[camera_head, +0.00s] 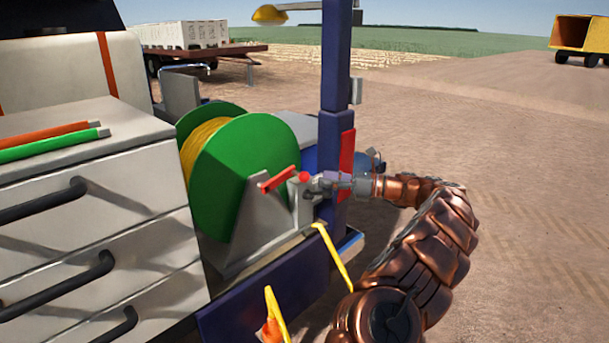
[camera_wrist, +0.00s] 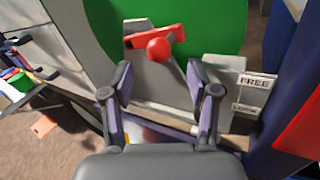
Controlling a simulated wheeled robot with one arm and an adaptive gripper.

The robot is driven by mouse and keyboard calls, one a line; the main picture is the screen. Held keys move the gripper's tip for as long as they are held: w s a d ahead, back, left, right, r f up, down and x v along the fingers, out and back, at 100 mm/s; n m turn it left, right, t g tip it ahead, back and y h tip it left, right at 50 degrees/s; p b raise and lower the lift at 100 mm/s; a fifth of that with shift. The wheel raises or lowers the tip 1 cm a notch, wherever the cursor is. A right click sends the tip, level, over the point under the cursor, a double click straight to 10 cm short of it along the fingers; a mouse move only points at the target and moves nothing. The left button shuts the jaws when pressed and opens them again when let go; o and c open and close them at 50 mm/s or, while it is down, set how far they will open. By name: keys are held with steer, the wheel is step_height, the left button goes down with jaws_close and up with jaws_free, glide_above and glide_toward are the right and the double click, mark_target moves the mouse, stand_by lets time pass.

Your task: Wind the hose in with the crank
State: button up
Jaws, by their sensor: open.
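A green reel (camera_head: 235,175) carries yellow hose (camera_head: 203,138) wound on its drum. A length of loose yellow hose (camera_head: 337,258) hangs over the front edge of the frame. A red crank bar (camera_head: 278,179) sits at the reel's face and also shows in the wrist view (camera_wrist: 140,39). A red ball knob (camera_wrist: 158,49) on a grey stem stands in front of the bar; I cannot tell whether it belongs to the crank. My gripper (camera_head: 318,186) is open and empty at the knob's right. In the wrist view its fingers (camera_wrist: 160,85) are spread below the knob, apart from it.
A label reading FREE (camera_wrist: 256,82) is on the grey bracket, right of my fingers. A dark blue post (camera_head: 335,110) with a red panel (camera_head: 346,160) rises close to my wrist. A drawer cabinet (camera_head: 90,210) stands left, with orange and green rods on top. Open ground lies right.

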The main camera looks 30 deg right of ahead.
mark_target(308, 176)
steer(key=p+x, duration=0.1)
steer(key=x, duration=0.5)
steer(key=shift+a, duration=0.15)
steer(key=shift+w+a+p, duration=0.25)
steer(key=shift+w+p, duration=0.05)
steer(key=shift+w, duration=0.05)
steer(key=shift+c, duration=0.3)
jaws_close()
